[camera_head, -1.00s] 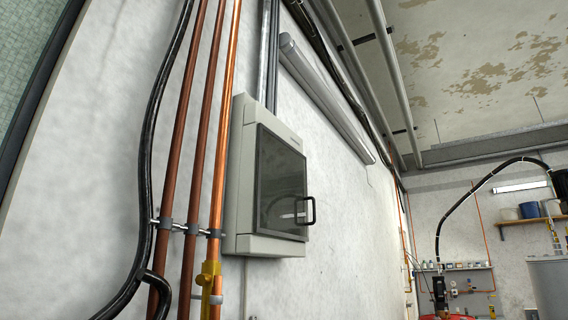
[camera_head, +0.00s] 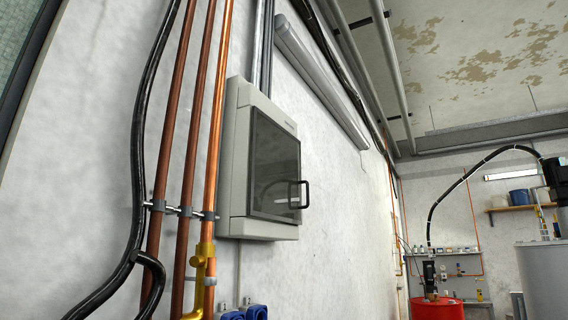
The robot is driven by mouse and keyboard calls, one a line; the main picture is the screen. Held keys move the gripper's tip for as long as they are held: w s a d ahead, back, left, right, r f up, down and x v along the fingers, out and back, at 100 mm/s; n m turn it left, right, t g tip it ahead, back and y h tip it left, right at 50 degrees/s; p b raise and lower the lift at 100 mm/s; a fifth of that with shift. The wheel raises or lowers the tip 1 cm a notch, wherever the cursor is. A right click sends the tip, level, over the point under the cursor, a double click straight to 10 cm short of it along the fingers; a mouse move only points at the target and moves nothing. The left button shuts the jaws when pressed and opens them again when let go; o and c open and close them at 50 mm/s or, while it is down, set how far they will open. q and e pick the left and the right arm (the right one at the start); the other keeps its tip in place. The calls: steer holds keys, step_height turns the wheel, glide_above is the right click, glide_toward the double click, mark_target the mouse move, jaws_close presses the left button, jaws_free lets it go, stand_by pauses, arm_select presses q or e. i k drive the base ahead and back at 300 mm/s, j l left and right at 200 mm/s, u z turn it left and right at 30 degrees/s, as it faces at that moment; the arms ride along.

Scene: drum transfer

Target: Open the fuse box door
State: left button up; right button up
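The fuse box (camera_head: 237,150) is a light grey cabinet fixed to the white wall, left of the middle of the head view. Its door (camera_head: 274,165) has a dark, see-through panel and looks closed. A black bar handle (camera_head: 306,194) sticks out at the door's lower right edge. Neither of my grippers shows in the view, so I cannot see whether they are open or shut.
Copper pipes (camera_head: 207,130) and a black hose (camera_head: 138,170) run up the wall left of the box. Blue items (camera_head: 245,313) show below it. A red drum (camera_head: 437,309), a grey tank (camera_head: 543,275) and a shelf (camera_head: 520,207) stand farther right.

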mark_target(276, 181)
steer(key=i+l+u, duration=0.15)
steer(key=u, duration=0.6)
steer(key=i+l+u, duration=0.2)
steer(key=l, duration=0.2)
steer(key=l+u, duration=0.25)
steer(key=l, duration=0.15)
steer(key=i+l, duration=0.1)
steer(key=l, duration=0.4)
steer(key=i+l+u, duration=0.1)
steer(key=l, duration=0.4)
steer(key=i+l, duration=0.1)
steer(key=l, duration=0.4)
